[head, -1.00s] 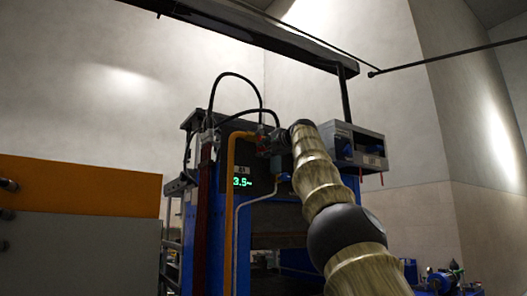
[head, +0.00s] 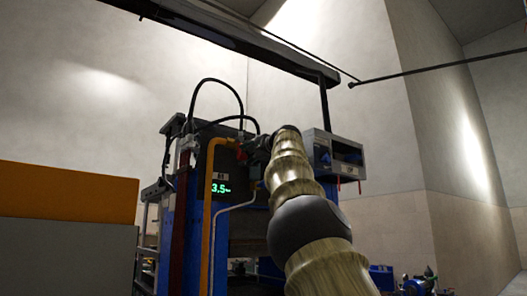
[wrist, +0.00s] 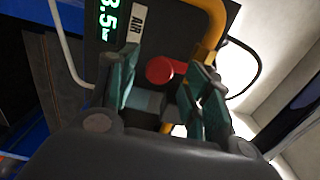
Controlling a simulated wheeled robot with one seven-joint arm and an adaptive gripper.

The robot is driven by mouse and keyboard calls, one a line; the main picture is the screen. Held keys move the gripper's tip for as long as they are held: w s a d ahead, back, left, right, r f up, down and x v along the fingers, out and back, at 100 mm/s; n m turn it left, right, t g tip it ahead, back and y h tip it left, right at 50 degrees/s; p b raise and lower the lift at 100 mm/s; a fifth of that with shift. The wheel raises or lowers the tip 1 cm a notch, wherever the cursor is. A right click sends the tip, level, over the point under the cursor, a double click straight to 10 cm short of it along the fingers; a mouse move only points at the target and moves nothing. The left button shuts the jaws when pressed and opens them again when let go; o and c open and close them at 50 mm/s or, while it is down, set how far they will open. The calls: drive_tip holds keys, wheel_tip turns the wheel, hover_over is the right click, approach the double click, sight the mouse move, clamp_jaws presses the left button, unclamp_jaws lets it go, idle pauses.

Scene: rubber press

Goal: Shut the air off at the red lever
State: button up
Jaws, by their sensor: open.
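The red lever (wrist: 160,70) shows in the wrist view as a round red end with a short red part to its right. It lies beyond and between the green-padded fingers of my gripper (wrist: 163,92), which are open on either side of it. I cannot tell whether either finger touches it. An AIR label (wrist: 137,27) and a green-lit display (wrist: 107,20) are to its upper left. In the head view, my arm covers most of the lever's area on the blue press (head: 190,240).
A yellow pipe (wrist: 208,20) bends close behind the right finger; it also runs down the press in the head view (head: 209,195). A thin pale pipe (wrist: 62,40) is at the left. An orange-topped cabinet (head: 65,190) is at lower left.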

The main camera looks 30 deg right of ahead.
drive_tip(key=s+d, duration=0.1)
drive_tip(key=s, duration=0.8)
drive_tip(key=shift+s+f, duration=0.2)
drive_tip(key=shift+s, duration=0.2)
drive_tip(key=shift+d, duration=0.1)
